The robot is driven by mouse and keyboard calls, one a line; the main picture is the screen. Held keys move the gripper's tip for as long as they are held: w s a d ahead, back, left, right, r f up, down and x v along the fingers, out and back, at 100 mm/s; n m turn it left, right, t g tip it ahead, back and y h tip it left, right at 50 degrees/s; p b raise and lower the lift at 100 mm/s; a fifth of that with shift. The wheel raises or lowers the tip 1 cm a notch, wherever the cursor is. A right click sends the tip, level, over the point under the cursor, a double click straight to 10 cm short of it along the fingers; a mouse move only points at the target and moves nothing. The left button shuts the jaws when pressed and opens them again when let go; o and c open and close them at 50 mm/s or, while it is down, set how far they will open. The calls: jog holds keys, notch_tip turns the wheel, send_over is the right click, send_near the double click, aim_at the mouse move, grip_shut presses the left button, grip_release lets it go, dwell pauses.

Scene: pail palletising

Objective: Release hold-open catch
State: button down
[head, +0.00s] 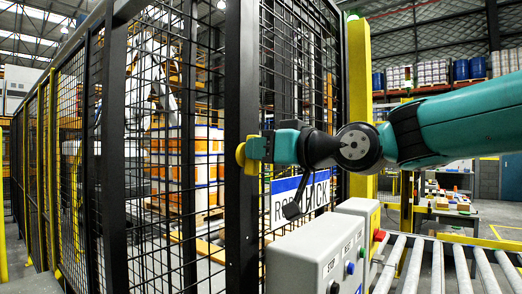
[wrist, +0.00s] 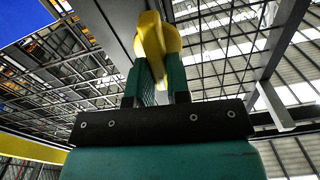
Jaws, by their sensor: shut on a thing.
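The hold-open catch appears as a yellow rounded knob (head: 242,160) on the dark fence post in the head view. In the wrist view the yellow catch (wrist: 150,35) stands upright, with its narrow part between my two teal fingers. My gripper (head: 254,150) reaches in from the right and is shut on the catch. The fingers of my gripper (wrist: 157,68) hide part of the catch. Whether its latch is engaged cannot be told.
A black mesh fence (head: 75,150) runs along the left, with stacked pails (head: 187,165) behind it. A grey control box (head: 315,255) with buttons stands below my arm. A roller conveyor (head: 440,265) lies at the lower right. A yellow post (head: 359,75) rises behind my arm.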

jog(key=shift+n+b, duration=0.7)
jog(key=shift+b, duration=0.4)
jog(key=c, duration=1.1)
grip_release()
jog(key=shift+s, duration=0.1)
jog(key=shift+b+v, duration=3.7)
jog(key=shift+v, duration=4.95)
